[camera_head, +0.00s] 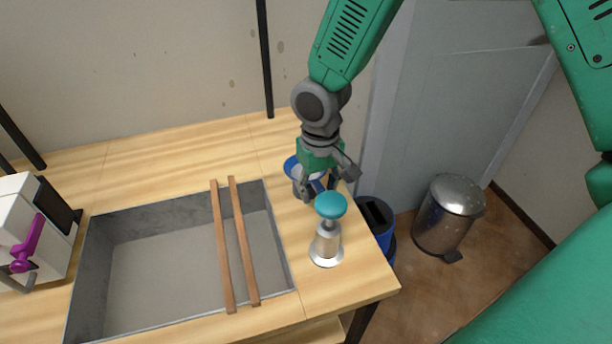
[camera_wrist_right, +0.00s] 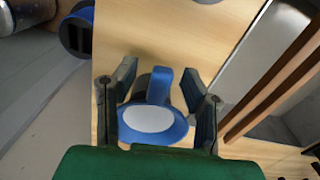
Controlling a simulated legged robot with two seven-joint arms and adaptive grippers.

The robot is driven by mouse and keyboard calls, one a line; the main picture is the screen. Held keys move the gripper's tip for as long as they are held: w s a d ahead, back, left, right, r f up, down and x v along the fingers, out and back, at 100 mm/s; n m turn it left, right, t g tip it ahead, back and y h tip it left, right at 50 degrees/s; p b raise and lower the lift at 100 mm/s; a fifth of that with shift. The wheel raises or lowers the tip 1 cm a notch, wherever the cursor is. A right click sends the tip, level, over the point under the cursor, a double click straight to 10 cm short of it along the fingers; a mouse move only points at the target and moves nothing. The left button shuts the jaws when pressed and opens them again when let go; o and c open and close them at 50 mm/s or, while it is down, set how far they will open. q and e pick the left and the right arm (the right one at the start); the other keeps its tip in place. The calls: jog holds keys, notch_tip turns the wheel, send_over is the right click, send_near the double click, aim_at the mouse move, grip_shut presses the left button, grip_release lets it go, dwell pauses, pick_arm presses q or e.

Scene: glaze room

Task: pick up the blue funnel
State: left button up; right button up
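The blue funnel (camera_head: 291,166) is near the back right of the wooden table, partly hidden behind my right gripper (camera_head: 319,187) in the head view. Its blue rim and pale inside show to the left of the gripper. In the right wrist view the funnel (camera_wrist_right: 178,130) shows a blue oval rim around a whitish middle, with a blue piece rising from it. My right gripper (camera_wrist_right: 160,84) is open, with its fingers apart on either side of the funnel. I cannot tell whether either finger touches it. My left gripper is not in view.
A silver tool with a teal knob (camera_head: 330,206) stands close in front of the gripper. A grey sunken basin (camera_head: 95,263) with two wooden slats (camera_head: 222,247) lies left. A white and purple device (camera_head: 22,238) stands far left. Bins (camera_head: 448,215) stand beyond the table's right edge.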

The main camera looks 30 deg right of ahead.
jog(key=shift+a, duration=0.2)
jog(key=shift+r, duration=0.1)
jog(key=shift+c, duration=1.2)
jog(key=c, duration=0.7)
jog(key=shift+d, duration=0.4)
grip_shut()
